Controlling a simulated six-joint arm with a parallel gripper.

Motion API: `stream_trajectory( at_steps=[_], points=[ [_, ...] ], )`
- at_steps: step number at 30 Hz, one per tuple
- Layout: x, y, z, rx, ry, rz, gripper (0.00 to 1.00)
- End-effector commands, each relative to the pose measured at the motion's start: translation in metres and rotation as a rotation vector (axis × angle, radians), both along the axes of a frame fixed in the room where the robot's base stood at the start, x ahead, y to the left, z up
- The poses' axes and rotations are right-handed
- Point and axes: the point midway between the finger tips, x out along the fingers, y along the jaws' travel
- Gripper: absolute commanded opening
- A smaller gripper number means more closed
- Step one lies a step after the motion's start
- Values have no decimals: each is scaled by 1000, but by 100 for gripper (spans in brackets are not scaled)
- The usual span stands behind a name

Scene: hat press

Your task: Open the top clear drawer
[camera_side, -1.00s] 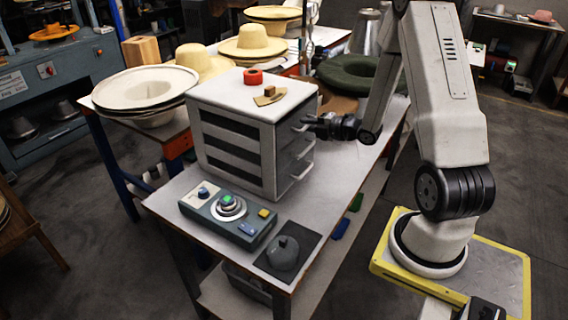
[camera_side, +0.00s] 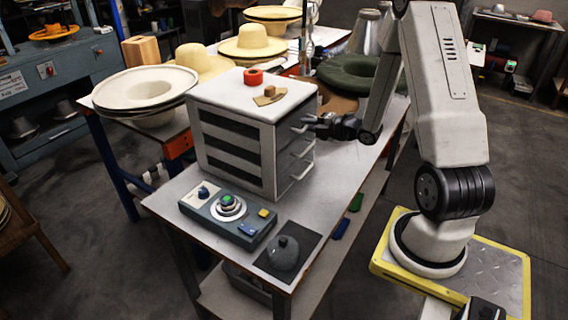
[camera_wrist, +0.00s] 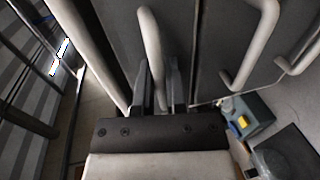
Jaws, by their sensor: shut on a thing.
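The drawer cabinet (camera_side: 232,148) is a white-topped box with dark side panels, standing on the table. Its drawer fronts face right, each with a pale bar handle. My gripper (camera_side: 312,122) is at the top drawer's height on the right side. In the wrist view my gripper (camera_wrist: 159,88) has its two dark fingers on either side of the top handle (camera_wrist: 152,45), shut on it. The lower handles (camera_wrist: 257,45) show to the right, apart from the fingers. The top drawer looks about flush with the cabinet; a small gap cannot be told.
A red ring (camera_side: 253,77) and a tan piece with a small block (camera_side: 269,96) lie on the cabinet top. A control box (camera_side: 227,215) and a dark mat (camera_side: 270,262) with a grey rounded object (camera_side: 284,252) are in front. A green hat (camera_side: 357,72) lies behind my gripper.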

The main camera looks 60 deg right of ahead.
Motion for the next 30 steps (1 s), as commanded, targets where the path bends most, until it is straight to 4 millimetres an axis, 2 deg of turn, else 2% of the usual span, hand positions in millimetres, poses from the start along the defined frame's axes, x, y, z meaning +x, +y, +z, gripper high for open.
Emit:
stream_trajectory(
  at_steps=[17,27,30],
  points=[
    [-2,0,1,-1,-2,0,0],
    [-36,-2,0,-1,0,-4,0],
    [-41,-1,0,-1,-1,-2,0]
  ],
)
